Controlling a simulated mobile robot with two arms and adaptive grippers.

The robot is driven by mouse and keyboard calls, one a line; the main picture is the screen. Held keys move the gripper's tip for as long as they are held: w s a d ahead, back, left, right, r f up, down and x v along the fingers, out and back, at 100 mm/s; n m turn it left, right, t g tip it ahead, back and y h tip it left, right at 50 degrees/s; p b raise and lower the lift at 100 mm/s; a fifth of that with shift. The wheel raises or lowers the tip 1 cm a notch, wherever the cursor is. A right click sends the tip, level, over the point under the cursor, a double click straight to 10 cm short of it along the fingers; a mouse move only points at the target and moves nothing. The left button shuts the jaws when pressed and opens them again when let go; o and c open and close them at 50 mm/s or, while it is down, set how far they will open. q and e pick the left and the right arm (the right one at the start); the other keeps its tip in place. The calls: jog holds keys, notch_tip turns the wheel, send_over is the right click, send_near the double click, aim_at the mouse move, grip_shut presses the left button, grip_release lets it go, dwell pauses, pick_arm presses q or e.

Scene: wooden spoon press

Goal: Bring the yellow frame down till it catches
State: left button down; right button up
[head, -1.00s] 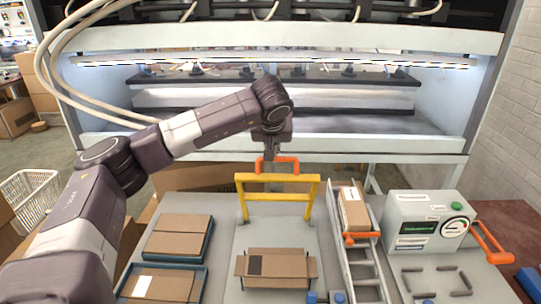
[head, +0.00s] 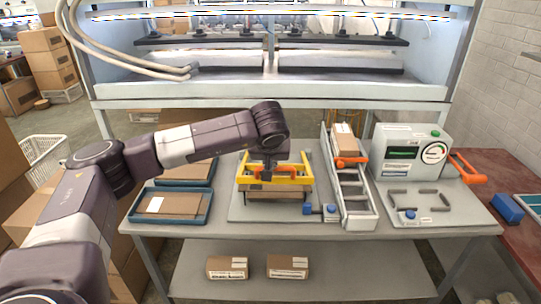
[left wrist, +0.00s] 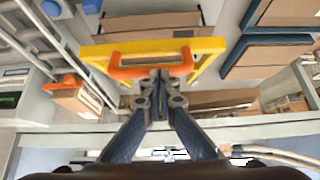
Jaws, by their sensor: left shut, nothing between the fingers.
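The yellow frame (head: 300,182) lies low and nearly level over a cardboard box (head: 275,197) on the grey base plate. In the left wrist view the yellow frame (left wrist: 205,62) carries an orange handle (left wrist: 122,70). My left gripper (head: 267,171) is over the frame, its fingers shut with nothing between them. In the left wrist view the gripper (left wrist: 158,78) has its closed fingertips against or just over the handle; I cannot tell which. A blue block (head: 329,210) sits at the plate's front right. Whether the frame is caught is not visible. My right gripper is not in view.
Blue trays (head: 205,215) with flat cartons stand at left. A metal roller rack (head: 352,203) with a carton (head: 344,139) stands at right, beside a grey gauge box (head: 411,150) with an orange handle (head: 467,170). Two small boxes lie on the shelf below.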

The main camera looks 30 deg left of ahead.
pick_arm(q)
jog(key=shift+s+d+f+b, duration=0.1)
jog(key=shift+s+f+b, duration=0.1)
jog(key=shift+f, duration=0.35)
jog(key=shift+s+d+f+b, duration=0.15)
jog(key=shift+s+f+b, duration=0.1)
jog(key=shift+f, duration=0.25)
jog(key=shift+s+d+f+b, duration=0.1)
jog(key=shift+s+f+b, duration=0.1)
jog(key=shift+f, duration=0.35)
notch_tip(320, 180, up, 4)
jog(key=p, duration=0.3)
jog(key=s+d+f+b, duration=0.3)
jog(key=s+d, duration=0.2)
jog(key=s, duration=0.3)
